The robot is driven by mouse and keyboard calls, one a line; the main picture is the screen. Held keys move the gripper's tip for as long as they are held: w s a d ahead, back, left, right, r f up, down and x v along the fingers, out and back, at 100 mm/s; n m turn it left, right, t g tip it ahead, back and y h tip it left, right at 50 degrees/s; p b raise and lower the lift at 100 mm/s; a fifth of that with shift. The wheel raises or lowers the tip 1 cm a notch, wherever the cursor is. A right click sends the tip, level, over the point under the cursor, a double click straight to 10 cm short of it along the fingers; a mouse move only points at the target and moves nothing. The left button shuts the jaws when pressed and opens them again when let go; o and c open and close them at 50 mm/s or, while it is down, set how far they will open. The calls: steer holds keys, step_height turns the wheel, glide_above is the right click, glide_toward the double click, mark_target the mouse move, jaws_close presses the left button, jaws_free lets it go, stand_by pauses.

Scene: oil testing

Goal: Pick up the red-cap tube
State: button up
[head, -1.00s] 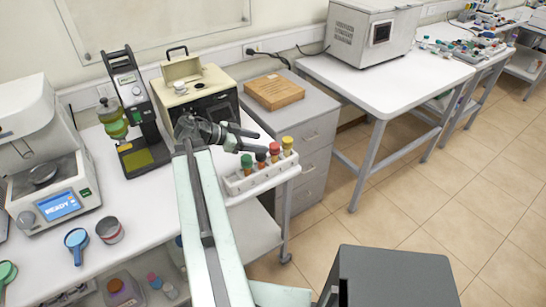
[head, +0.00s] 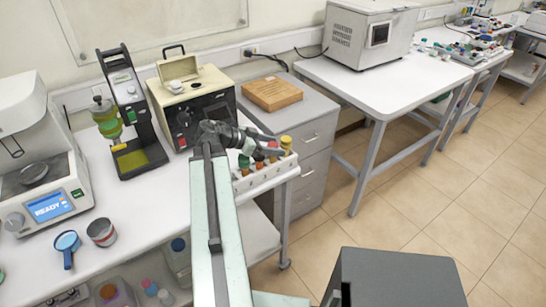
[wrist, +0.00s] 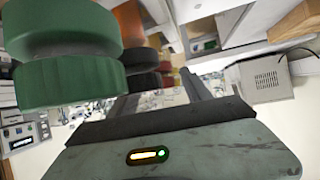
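A white rack (head: 262,182) at the right front corner of the bench holds several capped tubes. The red-cap tube (head: 273,147) stands in it, left of the yellow-cap tube (head: 286,142), partly hidden by my gripper. An orange-red-cap tube (head: 258,156) and a green-cap tube (head: 243,161) stand further left. My gripper (head: 264,143) is just above and behind the caps, fingers pointing right. In the wrist view the fingers (wrist: 160,98) are apart with nothing seen between them. A large green cap (wrist: 70,72) is close on the left, with darker caps behind it.
A beige-and-black device (head: 190,100) and a black stand with a green flask (head: 130,130) are behind the arm. A scale (head: 45,195) is at left. A drawer cabinet (head: 305,135) with a wooden block (head: 273,94) stands beyond the rack.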

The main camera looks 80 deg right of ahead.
jaws_close()
steer(key=shift+r, duration=0.1)
step_height(320, 180, up, 10)
steer(key=p, duration=1)
